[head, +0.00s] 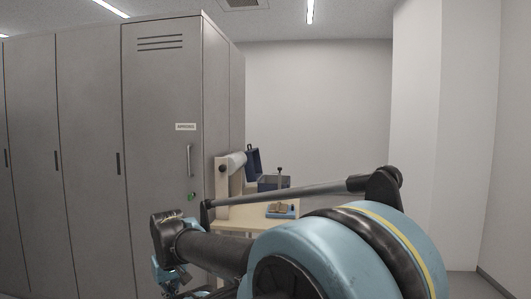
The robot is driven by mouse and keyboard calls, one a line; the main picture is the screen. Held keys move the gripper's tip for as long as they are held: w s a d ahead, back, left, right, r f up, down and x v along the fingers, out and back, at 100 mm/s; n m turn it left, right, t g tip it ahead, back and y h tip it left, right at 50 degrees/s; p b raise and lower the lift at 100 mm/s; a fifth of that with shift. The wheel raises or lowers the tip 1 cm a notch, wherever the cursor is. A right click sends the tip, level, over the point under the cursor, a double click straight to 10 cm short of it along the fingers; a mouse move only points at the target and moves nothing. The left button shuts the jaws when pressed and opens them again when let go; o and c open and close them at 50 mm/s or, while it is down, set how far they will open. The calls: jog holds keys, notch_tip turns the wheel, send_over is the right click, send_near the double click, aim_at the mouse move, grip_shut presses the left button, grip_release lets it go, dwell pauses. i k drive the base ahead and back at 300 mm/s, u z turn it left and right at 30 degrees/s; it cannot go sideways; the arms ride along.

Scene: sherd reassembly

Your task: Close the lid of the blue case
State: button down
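My arm fills the lower middle and bends down at the lower left, well short of the case. My gripper's fingers do not show; the end of the arm runs toward the bottom edge.
Tall grey lockers (163,130) line the left side, beside the table (237,224). A white roll on a wooden stand (222,178) is left of the case. A small blue-based item (282,212) lies in front of it. Bare walls stand behind and right.

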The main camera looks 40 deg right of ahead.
aim_at(253, 168)
jog(key=z, duration=1.4)
jog(key=i, duration=0.8)
jog(key=z, duration=0.05)
